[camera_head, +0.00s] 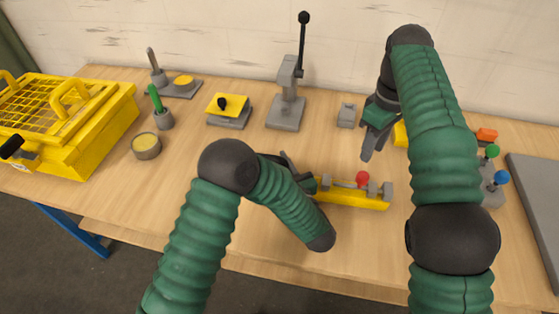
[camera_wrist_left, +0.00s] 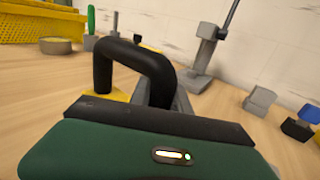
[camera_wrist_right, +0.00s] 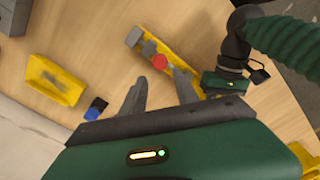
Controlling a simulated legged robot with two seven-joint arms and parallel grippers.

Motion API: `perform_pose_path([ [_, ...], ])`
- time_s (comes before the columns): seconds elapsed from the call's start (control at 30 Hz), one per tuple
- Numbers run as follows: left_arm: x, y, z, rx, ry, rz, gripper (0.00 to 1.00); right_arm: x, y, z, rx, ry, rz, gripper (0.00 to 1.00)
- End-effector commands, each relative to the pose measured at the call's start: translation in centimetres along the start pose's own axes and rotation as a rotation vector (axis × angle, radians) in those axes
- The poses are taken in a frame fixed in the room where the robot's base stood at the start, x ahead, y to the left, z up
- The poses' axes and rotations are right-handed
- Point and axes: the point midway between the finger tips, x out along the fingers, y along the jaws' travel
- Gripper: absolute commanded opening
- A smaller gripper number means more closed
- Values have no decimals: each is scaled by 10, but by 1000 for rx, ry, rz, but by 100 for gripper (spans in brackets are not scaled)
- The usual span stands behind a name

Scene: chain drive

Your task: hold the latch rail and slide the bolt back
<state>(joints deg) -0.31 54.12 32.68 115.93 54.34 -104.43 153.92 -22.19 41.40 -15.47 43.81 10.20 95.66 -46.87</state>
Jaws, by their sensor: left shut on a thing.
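The latch rail (camera_head: 345,198) is a yellow bar with grey blocks and a red-knobbed bolt (camera_head: 362,177), lying near the table's front edge. My left gripper (camera_head: 300,176) is shut at the rail's left end. In the left wrist view a black arched handle (camera_wrist_left: 135,48) stands at the jaws; the fingers are largely hidden. My right gripper (camera_head: 368,148) is in the air behind the rail, fingers pointing down, open and empty. In the right wrist view the red knob (camera_wrist_right: 160,62) shows beyond its fingers, apart from them.
A grey stand with a black lever (camera_head: 286,112) and a small grey block (camera_head: 346,115) stand behind the rail. A yellow tray (camera_wrist_right: 55,80) is partly hidden by my right arm in the head view. Green and blue knobs (camera_head: 496,165) stand at right. A yellow crate (camera_head: 75,125) is far left.

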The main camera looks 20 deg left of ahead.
Motion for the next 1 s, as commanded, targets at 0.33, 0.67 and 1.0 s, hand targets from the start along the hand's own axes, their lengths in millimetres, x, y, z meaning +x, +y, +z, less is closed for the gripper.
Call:
perform_pose_path([
  [0.33,0,0,-1,1,2,-1,0,0,0,0,0,0,0,36],
  [0.67,0,0,-1,1,2,-1,0,0,0,0,0,0,0,39],
  [1.0,0,0,-1,1,2,-1,0,1,1,1,-191,1,-2,52],
])
